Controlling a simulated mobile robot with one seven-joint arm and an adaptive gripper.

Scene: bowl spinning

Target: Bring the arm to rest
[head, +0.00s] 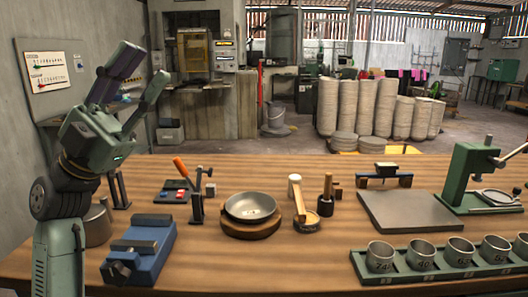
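My gripper (145,68) is at the left in the head view, raised above the table's left end. Its two fingers point up and to the right and stand apart, with nothing visible between them. My arm comes up from the lower left, with the wrist bent. The gripper touches nothing that I can see. The arm hides part of the table's left end and a grey round object (97,228) behind it.
The wooden table (290,265) holds a blue vise (140,250), a metal bowl (250,206) on a round wooden block, a mallet (298,198), a grey plate (408,211), a green press (470,175) and a green rack (405,274) of metal cups. The front middle is clear.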

